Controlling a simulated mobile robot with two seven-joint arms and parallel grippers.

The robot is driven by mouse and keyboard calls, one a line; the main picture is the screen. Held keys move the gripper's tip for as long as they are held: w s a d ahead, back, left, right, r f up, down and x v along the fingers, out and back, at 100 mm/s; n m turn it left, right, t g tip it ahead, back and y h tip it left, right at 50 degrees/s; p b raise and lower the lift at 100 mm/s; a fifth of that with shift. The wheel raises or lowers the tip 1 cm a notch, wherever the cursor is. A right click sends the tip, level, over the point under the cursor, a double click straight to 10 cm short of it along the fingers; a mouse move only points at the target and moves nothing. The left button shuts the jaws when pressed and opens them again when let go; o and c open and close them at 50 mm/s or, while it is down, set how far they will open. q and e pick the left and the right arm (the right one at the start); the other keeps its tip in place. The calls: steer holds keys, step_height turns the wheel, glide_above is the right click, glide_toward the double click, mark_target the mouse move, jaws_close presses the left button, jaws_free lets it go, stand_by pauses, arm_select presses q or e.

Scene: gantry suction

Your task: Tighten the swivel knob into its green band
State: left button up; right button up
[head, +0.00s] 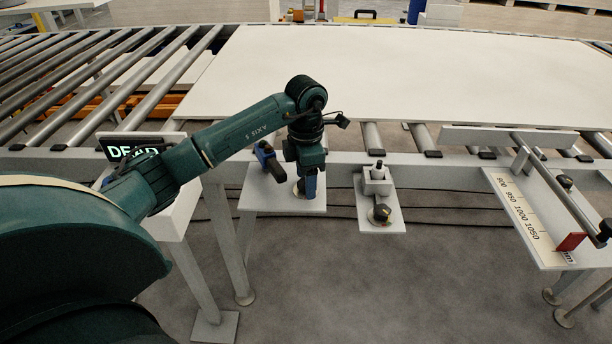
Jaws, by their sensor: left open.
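My left gripper (296,188) is open and points down over a pale bracket plate (258,198) at the conveyor's front edge. A small round fitting, apparently the swivel knob (299,187), sits on the plate between the fingers, close to the right one. Whether a finger touches it I cannot tell; wrist and finger hide part of it. No green band can be made out. A display (133,147) behind my left arm shows green-white letters, partly covered by the arm. My right gripper is not in view.
A second bracket (367,224) with a dark round knob (380,214) and a small post stands to the right. Further right is a ruler plate (522,221) with a red pointer (570,242). A large white panel (400,75) lies on the rollers behind.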

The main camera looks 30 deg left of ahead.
arm_select(q)
steer(key=shift+c, duration=0.5)
steer(key=c, duration=0.9)
steer(key=shift+m+b, duration=0.35)
steer(key=shift+m, duration=0.65)
steer(key=m, duration=0.3)
steer(key=shift+r, duration=0.1)
steer(key=o, duration=1)
step_height(320, 180, up, 13)
